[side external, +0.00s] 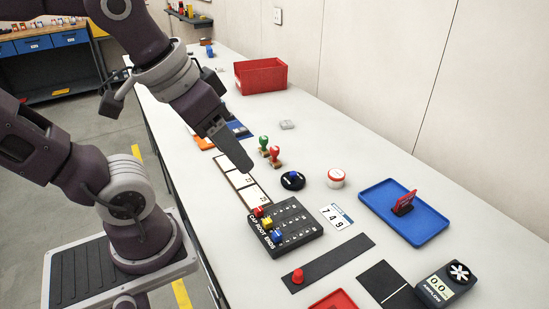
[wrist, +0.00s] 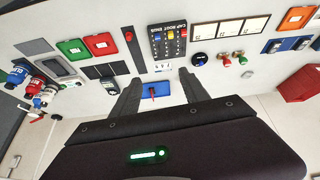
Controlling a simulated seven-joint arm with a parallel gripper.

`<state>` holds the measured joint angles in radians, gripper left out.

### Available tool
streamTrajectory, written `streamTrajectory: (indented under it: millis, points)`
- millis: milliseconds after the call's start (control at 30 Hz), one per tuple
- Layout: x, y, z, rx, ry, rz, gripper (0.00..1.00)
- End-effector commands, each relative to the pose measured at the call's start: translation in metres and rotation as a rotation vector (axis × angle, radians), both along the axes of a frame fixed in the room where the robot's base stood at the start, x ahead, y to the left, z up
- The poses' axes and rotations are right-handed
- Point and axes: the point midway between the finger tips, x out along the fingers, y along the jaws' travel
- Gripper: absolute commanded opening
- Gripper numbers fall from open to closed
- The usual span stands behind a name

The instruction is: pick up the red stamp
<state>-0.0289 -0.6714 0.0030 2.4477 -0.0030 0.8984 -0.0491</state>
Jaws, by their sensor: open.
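The red stamp (side external: 275,154) stands on the white bench next to a green stamp (side external: 264,142), just right of my gripper (side external: 238,155) in the side view. In the wrist view the red stamp (wrist: 242,60) and green stamp (wrist: 226,60) are right of my gripper (wrist: 162,86). My gripper is open and empty above the bench, apart from both stamps. Only one finger shows clearly in the side view; both show in the wrist view.
A black button panel (side external: 281,228) and white cards (side external: 255,196) lie near the stamps.

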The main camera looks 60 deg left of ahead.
Motion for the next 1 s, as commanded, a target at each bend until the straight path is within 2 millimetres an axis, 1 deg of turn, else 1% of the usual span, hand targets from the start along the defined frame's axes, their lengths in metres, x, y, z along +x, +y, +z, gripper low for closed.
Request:
streamTrajectory:
  millis: [33, 67, 100, 167, 200, 267, 300, 367, 400, 467, 500, 600, 700, 867, 1000]
  points:
    - [0.021, 0.007, 0.004, -0.027, 0.034, 0.080, 0.53]
    - [0.037, 0.014, 0.006, -0.049, 0.057, 0.146, 0.53]
    - [0.063, 0.025, 0.008, -0.082, 0.089, 0.250, 0.53]
    - [0.103, 0.049, 0.003, -0.133, 0.136, 0.417, 0.53]
    - [0.129, 0.067, -0.005, -0.164, 0.166, 0.529, 0.53]
    - [0.164, 0.098, -0.024, -0.210, 0.208, 0.699, 0.53]
    - [0.185, 0.121, -0.042, -0.236, 0.235, 0.811, 0.53]
    - [0.210, 0.156, -0.073, -0.271, 0.273, 0.973, 0.53]
    - [0.222, 0.179, -0.095, -0.291, 0.294, 1.073, 0.53]
    - [0.234, 0.209, -0.129, -0.315, 0.322, 1.205, 0.53]
    - [0.239, 0.225, -0.148, -0.328, 0.336, 1.280, 0.53]
    - [0.243, 0.252, -0.185, -0.348, 0.359, 1.407, 0.53]
    - [0.243, 0.262, -0.203, -0.357, 0.368, 1.459, 0.53]
    - [0.243, 0.264, -0.225, -0.357, 0.371, 1.465, 0.53]
    - [0.240, 0.265, -0.251, -0.357, 0.373, 1.464, 0.53]
